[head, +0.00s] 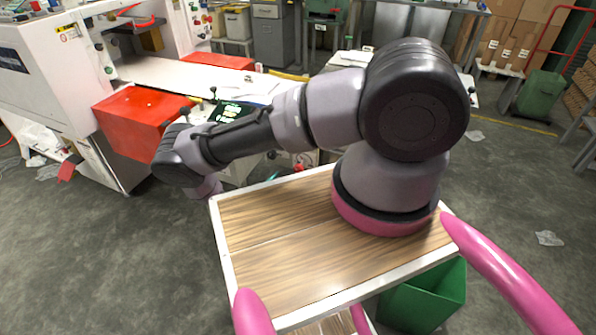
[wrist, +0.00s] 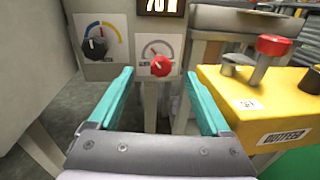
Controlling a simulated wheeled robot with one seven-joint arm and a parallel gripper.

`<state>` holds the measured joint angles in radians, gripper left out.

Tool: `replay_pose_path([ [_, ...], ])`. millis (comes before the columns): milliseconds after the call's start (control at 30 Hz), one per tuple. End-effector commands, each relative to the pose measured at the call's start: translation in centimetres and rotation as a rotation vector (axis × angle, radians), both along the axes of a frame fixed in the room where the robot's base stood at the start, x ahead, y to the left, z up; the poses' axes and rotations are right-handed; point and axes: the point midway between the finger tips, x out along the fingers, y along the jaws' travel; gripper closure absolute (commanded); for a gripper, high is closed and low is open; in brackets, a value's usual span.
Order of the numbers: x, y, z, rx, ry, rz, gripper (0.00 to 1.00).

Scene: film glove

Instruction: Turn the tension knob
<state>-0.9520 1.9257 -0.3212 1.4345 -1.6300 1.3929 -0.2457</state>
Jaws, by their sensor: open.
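In the wrist view, a light grey panel carries a red knob (wrist: 160,65) on a white plate with a grey gauge-like arc; its small label is not clearly readable. To its left is a black knob (wrist: 96,47) on a plate with a blue, yellow and red arc. I cannot tell from the labels which is the tension knob. My gripper (wrist: 160,75) is open, its teal fingers apart and empty. The red knob appears between the fingertips, beyond them, with no contact visible. In the head view my gripper is not clearly visible.
A lit display (wrist: 161,6) is above the red knob. In the head view, a white machine (head: 50,75) and red box (head: 140,118) stand left.

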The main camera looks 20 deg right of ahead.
Motion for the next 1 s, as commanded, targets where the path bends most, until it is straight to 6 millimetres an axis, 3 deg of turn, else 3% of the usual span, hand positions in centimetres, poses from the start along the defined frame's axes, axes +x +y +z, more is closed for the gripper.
replay_pose_path([
  [100, -0.8, -0.8, -2.2, -0.056, 0.033, 0.078, 0.18],
  [267, -0.8, -1.4, -3.1, -0.083, 0.048, 0.114, 0.18],
  [700, 4.4, -6.8, -3.1, -0.081, 0.047, 0.108, 0.18],
  [1000, 6.4, -8.8, -3.0, -0.080, 0.046, 0.111, 0.18],
])
